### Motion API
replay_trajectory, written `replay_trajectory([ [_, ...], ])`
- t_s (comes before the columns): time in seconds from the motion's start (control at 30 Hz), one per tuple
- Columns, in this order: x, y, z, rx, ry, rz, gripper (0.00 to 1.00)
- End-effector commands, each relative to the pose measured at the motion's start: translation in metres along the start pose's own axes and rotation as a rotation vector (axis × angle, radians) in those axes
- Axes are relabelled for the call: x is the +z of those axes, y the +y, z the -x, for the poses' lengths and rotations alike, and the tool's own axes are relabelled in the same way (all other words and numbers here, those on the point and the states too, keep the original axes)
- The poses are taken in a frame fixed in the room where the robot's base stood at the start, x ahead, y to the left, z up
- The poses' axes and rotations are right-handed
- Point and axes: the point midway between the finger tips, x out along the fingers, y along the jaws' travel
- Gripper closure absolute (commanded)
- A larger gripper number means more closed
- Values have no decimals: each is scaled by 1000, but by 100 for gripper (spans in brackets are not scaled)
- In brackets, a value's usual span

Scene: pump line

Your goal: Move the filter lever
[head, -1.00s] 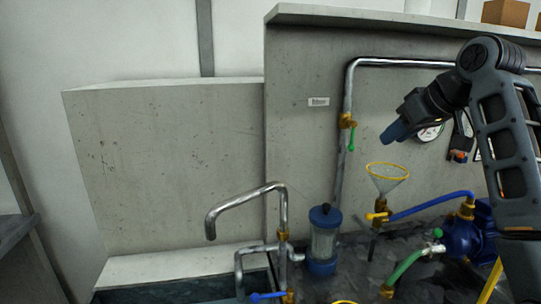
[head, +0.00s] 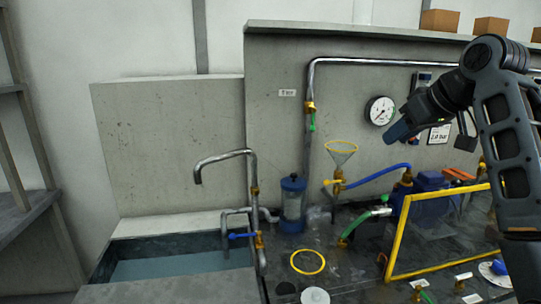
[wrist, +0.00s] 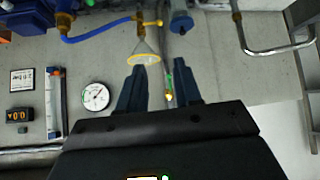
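The filter (head: 292,203) is a clear cylinder with blue cap and base, standing on the bench; its blue part shows at the top of the wrist view (wrist: 181,24). A green lever (head: 312,122) hangs from a brass valve on the vertical wall pipe; it also shows in the wrist view (wrist: 169,86). A blue lever (head: 241,236) sits on a valve by the sink pipe. I cannot tell which is the filter lever. My gripper (head: 396,133) is right of the green lever, apart from it. In the wrist view its fingers (wrist: 160,68) are spread and empty.
A yellow-rimmed funnel (head: 341,150) stands right of the filter. A yellow-framed clear panel (head: 436,234) stands at the front right. A gauge (head: 380,111) is on the wall. A sink (head: 180,265) lies left. The wall above it is clear.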

Motion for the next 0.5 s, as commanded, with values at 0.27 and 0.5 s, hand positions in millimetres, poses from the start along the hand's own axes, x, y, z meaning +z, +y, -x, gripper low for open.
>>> replay_trajectory([
  [0.27,18,-6,-20,-4,20,-23,66],
  [0.5,43,-17,-46,-5,49,-56,66],
])
